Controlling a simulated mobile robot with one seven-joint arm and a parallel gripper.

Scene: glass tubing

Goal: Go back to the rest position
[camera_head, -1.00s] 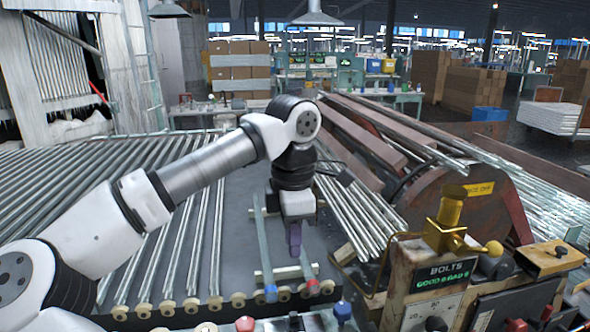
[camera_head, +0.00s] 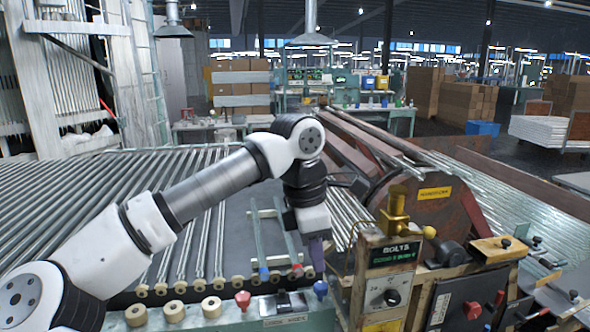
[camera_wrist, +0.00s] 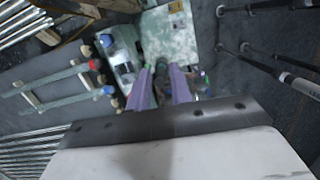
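My gripper (camera_head: 316,256) hangs from the arm with its purple fingers pointing down, above the front right edge of the roller bed. In the wrist view the two purple fingers (camera_wrist: 158,74) stand apart, and I see nothing held between them. Two greenish tubes lie left of the gripper: one with a blue end (camera_head: 258,240) and one with a red end (camera_head: 286,235). The gripper is apart from both. In the wrist view the red-ended tube (camera_wrist: 48,80) and the blue-ended tube (camera_wrist: 60,104) rest across pale supports.
A bench with knobs (camera_head: 240,318) runs along the front. The roller bed (camera_head: 120,180) fills the left.

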